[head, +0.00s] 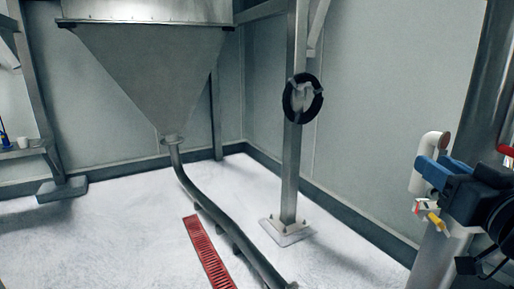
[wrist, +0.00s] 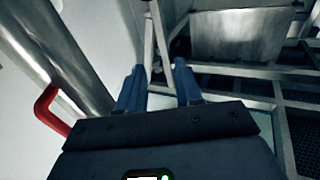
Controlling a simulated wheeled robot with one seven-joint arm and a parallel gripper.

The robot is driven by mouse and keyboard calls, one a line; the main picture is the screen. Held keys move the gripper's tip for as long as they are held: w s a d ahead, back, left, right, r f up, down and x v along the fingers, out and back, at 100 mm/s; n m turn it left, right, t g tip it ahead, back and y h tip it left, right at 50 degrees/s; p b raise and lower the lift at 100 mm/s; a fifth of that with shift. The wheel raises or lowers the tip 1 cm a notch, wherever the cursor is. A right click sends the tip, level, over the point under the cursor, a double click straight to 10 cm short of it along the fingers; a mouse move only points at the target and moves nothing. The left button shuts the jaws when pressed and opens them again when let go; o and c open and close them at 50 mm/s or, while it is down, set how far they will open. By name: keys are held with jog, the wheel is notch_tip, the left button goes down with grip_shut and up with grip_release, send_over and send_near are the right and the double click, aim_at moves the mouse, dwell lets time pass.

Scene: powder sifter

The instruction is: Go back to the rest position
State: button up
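My gripper (head: 428,168) shows at the right edge of the head view, with blue fingers and a dark body. It also shows in the wrist view (wrist: 158,76), where its two blue fingers stand apart with nothing between them. It looks open and empty. In the head view it is in front of a metal column and close to a pale curved pipe (head: 424,172); I cannot tell whether they touch.
A steel hopper (head: 150,70) with a sloping outlet pipe (head: 205,205) stands at left. A metal post (head: 291,180) carries a black ring (head: 287,101). A red floor grate (head: 207,252) lies below. A red handle (wrist: 48,108) is left of the gripper in the wrist view.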

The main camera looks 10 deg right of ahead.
jog(key=s+a+f+m+g, duration=0.1)
jog(key=s+a+f, duration=0.45)
jog(key=f, duration=0.35)
jog(key=s+a+f+m+g, duration=0.1)
jog(key=s+a+f, duration=0.3)
jog(key=s+f, duration=0.4)
jog(key=s+a+f+n+g+y, duration=0.1)
jog(key=s+a+f, duration=0.1)
jog(key=s, duration=0.9)
jog(key=s+a+f+n+y, duration=0.1)
jog(key=s+f, duration=0.3)
jog(key=s, duration=0.7)
jog(key=shift+a+n+g, duration=0.4)
jog(key=shift+a+n, duration=0.4)
jog(key=shift+a, duration=0.05)
jog(key=shift+o, duration=0.2)
jog(key=shift+w, duration=0.1)
